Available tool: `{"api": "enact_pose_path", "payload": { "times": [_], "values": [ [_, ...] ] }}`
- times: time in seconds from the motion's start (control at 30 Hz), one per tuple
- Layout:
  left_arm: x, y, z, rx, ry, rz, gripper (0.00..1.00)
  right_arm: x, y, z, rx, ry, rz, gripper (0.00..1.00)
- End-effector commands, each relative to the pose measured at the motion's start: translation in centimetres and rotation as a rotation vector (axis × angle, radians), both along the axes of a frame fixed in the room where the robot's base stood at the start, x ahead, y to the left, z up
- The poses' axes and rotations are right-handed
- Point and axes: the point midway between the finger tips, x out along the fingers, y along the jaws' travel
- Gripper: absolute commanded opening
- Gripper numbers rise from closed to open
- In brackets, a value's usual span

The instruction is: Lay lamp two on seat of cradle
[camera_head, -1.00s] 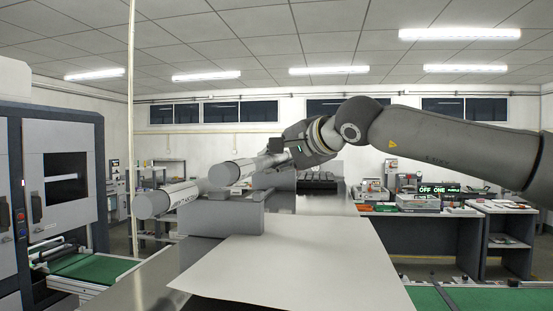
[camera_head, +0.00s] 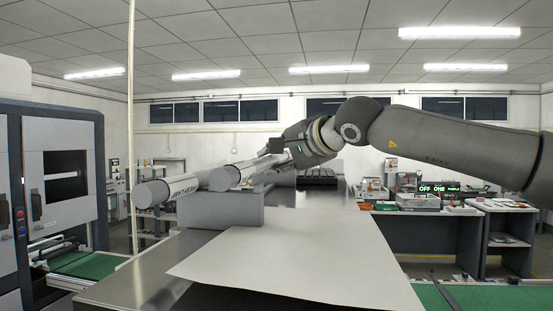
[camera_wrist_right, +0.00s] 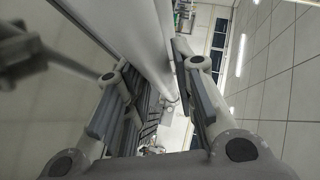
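Two long pale grey tubes lie side by side, pointing toward me in the head view. The right one (camera_head: 243,172), probably lamp two, runs back into my right gripper (camera_head: 268,162). It also shows as a pale tube between the fingers (camera_wrist_right: 162,85) in the wrist view (camera_wrist_right: 146,42). My right gripper appears shut on it. Its near end is over the grey block of the cradle (camera_head: 236,211); I cannot tell whether they touch. The left tube (camera_head: 180,189) carries dark lettering and lies at the cradle's left part. My left gripper is not in view.
A bare pale board (camera_head: 300,262) lies in front of the cradle. A machine cabinet (camera_head: 62,190) stands at left, beside a green conveyor (camera_head: 88,264). A workbench with boxes (camera_head: 415,210) stands at the back right.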

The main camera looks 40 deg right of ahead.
Motion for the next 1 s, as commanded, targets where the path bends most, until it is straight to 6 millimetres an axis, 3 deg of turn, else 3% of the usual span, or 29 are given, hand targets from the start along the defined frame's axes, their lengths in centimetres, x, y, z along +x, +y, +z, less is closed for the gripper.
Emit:
{"api": "enact_pose_path", "payload": {
  "times": [0.13, 0.57, 1.0],
  "values": [
    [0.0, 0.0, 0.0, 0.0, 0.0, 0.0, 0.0, 0.0, 0.0, 0.1, 0.0, -0.001, 0.0, 0.46],
    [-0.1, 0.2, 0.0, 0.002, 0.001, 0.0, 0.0, -0.8, 0.0, 0.4, 0.001, -0.003, 0.0, 0.46],
    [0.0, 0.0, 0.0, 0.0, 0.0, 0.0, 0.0, -8.1, 0.5, 2.5, 0.002, -0.005, 0.001, 0.46]
  ]
}}
